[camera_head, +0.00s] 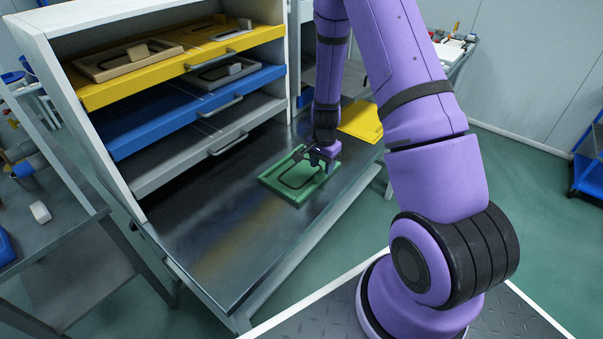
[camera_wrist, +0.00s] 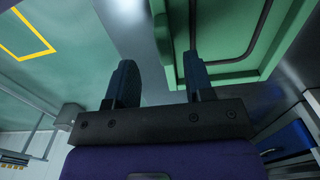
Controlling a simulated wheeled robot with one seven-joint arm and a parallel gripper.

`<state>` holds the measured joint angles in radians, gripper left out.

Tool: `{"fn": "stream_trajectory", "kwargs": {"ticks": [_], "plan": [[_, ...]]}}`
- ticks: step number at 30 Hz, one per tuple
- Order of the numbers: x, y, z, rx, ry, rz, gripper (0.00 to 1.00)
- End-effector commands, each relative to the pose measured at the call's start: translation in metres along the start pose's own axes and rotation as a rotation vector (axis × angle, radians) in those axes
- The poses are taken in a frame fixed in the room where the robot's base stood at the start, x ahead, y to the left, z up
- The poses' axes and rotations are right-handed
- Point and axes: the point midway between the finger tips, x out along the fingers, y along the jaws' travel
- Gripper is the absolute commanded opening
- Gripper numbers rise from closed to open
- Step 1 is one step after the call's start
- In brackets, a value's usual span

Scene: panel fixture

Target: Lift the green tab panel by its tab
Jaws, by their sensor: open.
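The green tab panel (camera_head: 299,192) lies flat on the dark metal worktop, with a dark outlined groove on its face. My gripper (camera_head: 320,161) is over the panel's far right part and hides the tab there. In the wrist view the green panel (camera_wrist: 232,76) fills the upper right. A narrow green strip (camera_wrist: 163,32), apparently the tab, stands at its left side. My gripper (camera_wrist: 160,58) is open, with the strip's lower end between its two dark fingertips, closer to the right finger. I cannot tell whether either finger touches it.
The worktop (camera_head: 213,222) is clear in front of the panel. A rack with yellow (camera_head: 135,80), blue (camera_head: 142,128) and grey (camera_head: 170,168) drawers stands behind left. A yellow sheet (camera_head: 360,120) lies beyond my gripper at the right.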

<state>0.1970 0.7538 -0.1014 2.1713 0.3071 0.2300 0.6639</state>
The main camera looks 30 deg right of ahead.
Motion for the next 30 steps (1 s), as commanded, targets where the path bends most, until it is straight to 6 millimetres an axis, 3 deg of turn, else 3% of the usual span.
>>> {"fn": "stream_trajectory", "kwargs": {"ticks": [8,18,28,30], "plan": [[0.019,-0.001,0.001,-0.001,-0.001,0.001,0.48],[0.059,-0.004,0.003,0.000,-0.001,0.001,0.48],[0.064,-0.005,0.003,-0.001,0.000,-0.001,0.48],[0.064,-0.005,0.003,-0.001,0.000,-0.001,0.32]]}}
